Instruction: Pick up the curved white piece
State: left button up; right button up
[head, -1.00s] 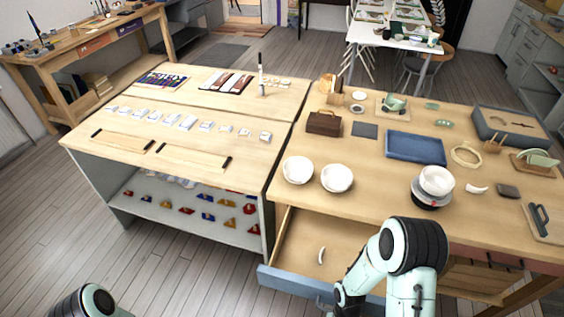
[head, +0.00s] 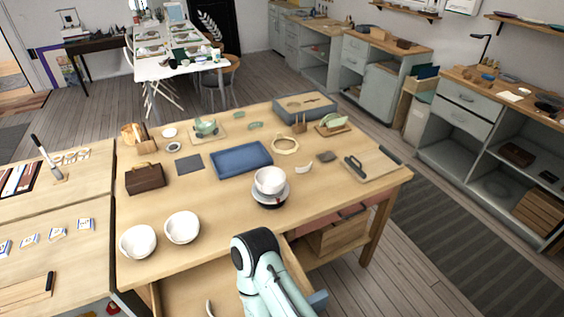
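Two curved white pieces show. One curved white piece (head: 303,167) lies on the right-hand wooden table, right of the stacked bowls (head: 270,181). Another curved white piece (head: 209,309) lies in the open drawer (head: 180,293) under the table's front edge, partly cut off by the bottom of the picture. My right arm rises over the drawer at the bottom middle, with its gripper out of sight. My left gripper is not in view.
Two white bowls (head: 182,227) (head: 138,242) stand near the table's front left. A blue tray (head: 241,159), a brown box (head: 144,178), a cream ring (head: 285,145) and a dark grey piece (head: 326,156) lie farther back. The front right tabletop is fairly clear.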

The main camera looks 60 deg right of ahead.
aim_at(303, 170)
jog(key=z, duration=2.15)
jog(key=u, duration=0.85)
jog(key=l+u, duration=0.55)
jog(key=u, duration=0.25)
jog(key=k+l+u, duration=0.1)
jog(key=l+u, duration=0.15)
jog(key=u, duration=0.15)
jog(key=k+l+u, duration=0.3)
jog(key=l, duration=0.2)
jog(key=k+l+u, duration=0.3)
jog(key=l, duration=0.15)
jog(key=i, duration=0.05)
